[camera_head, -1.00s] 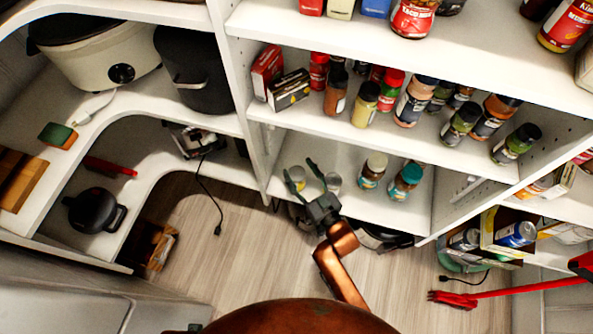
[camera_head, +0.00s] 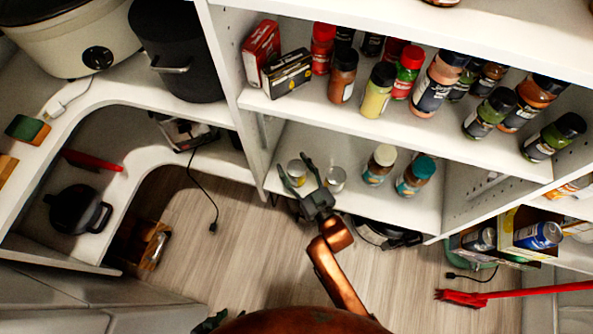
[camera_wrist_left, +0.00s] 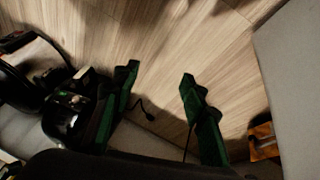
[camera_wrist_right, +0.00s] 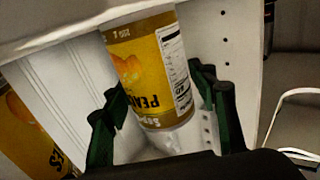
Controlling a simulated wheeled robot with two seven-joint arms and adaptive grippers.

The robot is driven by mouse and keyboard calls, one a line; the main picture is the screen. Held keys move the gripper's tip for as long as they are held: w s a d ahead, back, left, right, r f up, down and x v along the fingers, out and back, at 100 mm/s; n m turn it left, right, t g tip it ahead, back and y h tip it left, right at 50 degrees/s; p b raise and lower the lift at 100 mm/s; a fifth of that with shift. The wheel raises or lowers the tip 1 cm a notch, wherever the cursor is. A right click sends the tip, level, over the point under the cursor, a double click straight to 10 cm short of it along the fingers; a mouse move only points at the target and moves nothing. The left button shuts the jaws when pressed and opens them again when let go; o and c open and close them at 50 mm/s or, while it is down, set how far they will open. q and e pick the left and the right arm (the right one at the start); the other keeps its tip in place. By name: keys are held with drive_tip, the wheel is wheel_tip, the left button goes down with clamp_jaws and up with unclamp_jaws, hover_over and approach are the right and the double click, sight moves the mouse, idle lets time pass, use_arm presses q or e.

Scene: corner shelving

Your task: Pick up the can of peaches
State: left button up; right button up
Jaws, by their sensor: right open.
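A can of peaches (camera_wrist_right: 150,70) with a yellow label fills the middle of the right wrist view, its lettering upside down. In the head view it appears as a small can (camera_head: 297,171) on the lower shelf. My right gripper (camera_head: 296,166) is open, with its fingers on either side of this can; whether they touch it I cannot tell. A second yellow-labelled can (camera_wrist_right: 28,135) stands at the left of the right wrist view, outside the fingers. My left gripper (camera_wrist_left: 160,78) is open and empty over the floor; only a dark bit of it (camera_head: 210,322) shows in the head view.
Another small can (camera_head: 335,179) and two jars, one white-capped (camera_head: 380,165) and one teal-capped (camera_head: 415,176), stand to the right on the lower shelf. The shelf above (camera_head: 300,105) holds many spice jars. A red-handled tool (camera_head: 510,293) lies low right. The wooden floor (camera_head: 260,260) is mostly clear.

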drive_tip(key=x, duration=0.1)
drive_tip(key=b+x, duration=0.1)
drive_tip(key=shift+w+a+f, duration=0.15)
drive_tip(key=shift+w+f, duration=0.1)
drive_tip(key=shift+f, duration=0.05)
drive_tip(key=shift+w+a+r, duration=0.2)
drive_tip(key=shift+w+a, duration=0.1)
drive_tip(key=shift+w, duration=0.2)
use_arm(q)
drive_tip(key=f, duration=0.1)
drive_tip(key=w+d+f+t, duration=0.1)
drive_tip(key=w, duration=0.1)
drive_tip(key=shift+w+d+f, duration=0.1)
drive_tip(key=shift+d+f, duration=0.15)
drive_tip(key=shift+f, duration=0.15)
use_arm(e)
drive_tip(key=shift+r, duration=0.1)
clamp_jaws()
